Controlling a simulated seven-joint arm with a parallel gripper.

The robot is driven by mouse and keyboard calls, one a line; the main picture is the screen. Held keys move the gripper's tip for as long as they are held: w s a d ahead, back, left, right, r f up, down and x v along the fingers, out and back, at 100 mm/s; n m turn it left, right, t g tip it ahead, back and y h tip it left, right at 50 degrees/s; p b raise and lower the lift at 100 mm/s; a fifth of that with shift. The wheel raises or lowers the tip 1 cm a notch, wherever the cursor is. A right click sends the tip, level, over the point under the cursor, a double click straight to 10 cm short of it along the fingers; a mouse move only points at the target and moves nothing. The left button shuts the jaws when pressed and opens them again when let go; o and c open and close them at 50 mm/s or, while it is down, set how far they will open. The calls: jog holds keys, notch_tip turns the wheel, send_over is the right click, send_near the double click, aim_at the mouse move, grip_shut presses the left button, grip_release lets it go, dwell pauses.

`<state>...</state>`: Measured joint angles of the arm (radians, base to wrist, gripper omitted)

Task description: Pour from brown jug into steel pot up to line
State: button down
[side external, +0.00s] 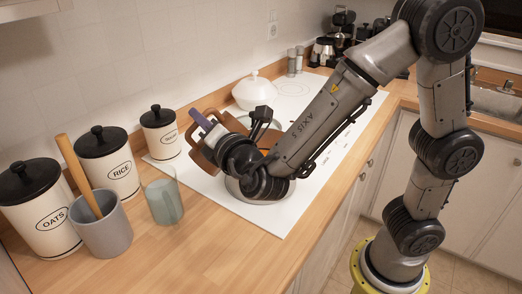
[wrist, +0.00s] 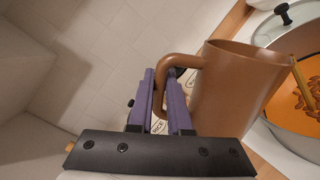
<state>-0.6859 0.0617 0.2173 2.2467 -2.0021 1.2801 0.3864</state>
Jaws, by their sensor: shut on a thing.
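The brown jug (wrist: 232,85) is tilted, its mouth toward the right of the wrist view. My gripper (wrist: 160,90) has its purple fingers shut on the jug's handle. The steel pot (wrist: 305,146) is at the right edge of the wrist view, partly cut off, with orange content inside. No fill line can be made out. In the side view, the jug (side external: 204,157) and the pot (side external: 233,188) are partly hidden by my arm.
Several cream canisters with black lids, including the oats canister (side external: 42,212), stand at left. A grey crock (side external: 103,232) with a wooden utensil and a glass (side external: 164,202) stand nearby. A white lidded dish (side external: 254,92) sits behind. The front-left wooden counter (side external: 195,253) is clear.

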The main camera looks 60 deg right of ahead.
jog(key=shift+s+d+r+m, duration=0.15)
jog(key=shift+d+r+m, duration=0.25)
jog(key=shift+r+m, duration=0.2)
dwell(1.1)
